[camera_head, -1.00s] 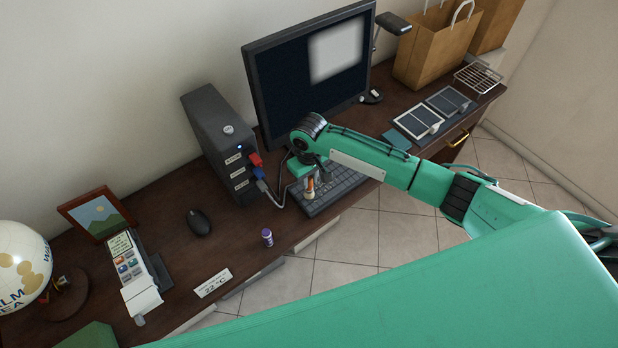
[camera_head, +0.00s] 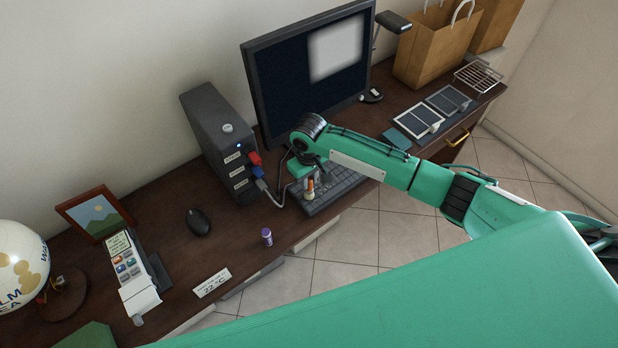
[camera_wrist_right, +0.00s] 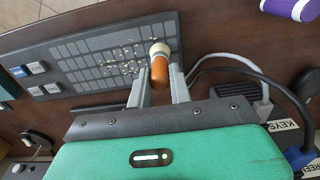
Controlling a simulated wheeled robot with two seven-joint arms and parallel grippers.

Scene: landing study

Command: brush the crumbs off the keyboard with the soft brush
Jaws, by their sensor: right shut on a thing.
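The dark grey keyboard (camera_head: 340,192) lies on the brown desk in front of the monitor. In the right wrist view the keyboard (camera_wrist_right: 85,60) has pale crumbs (camera_wrist_right: 120,55) scattered over its keys. My right gripper (camera_wrist_right: 160,82) is over the keyboard's end and shut on the soft brush (camera_wrist_right: 160,68), which has an orange-brown handle and a pale round end. The brush (camera_head: 310,187) also shows small in the head view, below my right gripper (camera_head: 308,180). I cannot tell whether the brush touches the keys. My left gripper is not in view.
A computer tower (camera_head: 218,140) with red and blue plugs and a grey cable (camera_head: 272,197) stands close left of my gripper. The monitor (camera_head: 310,75) is behind. A purple bottle (camera_head: 267,237) and black mouse (camera_head: 198,222) stand left of the keyboard, with bare desk between them.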

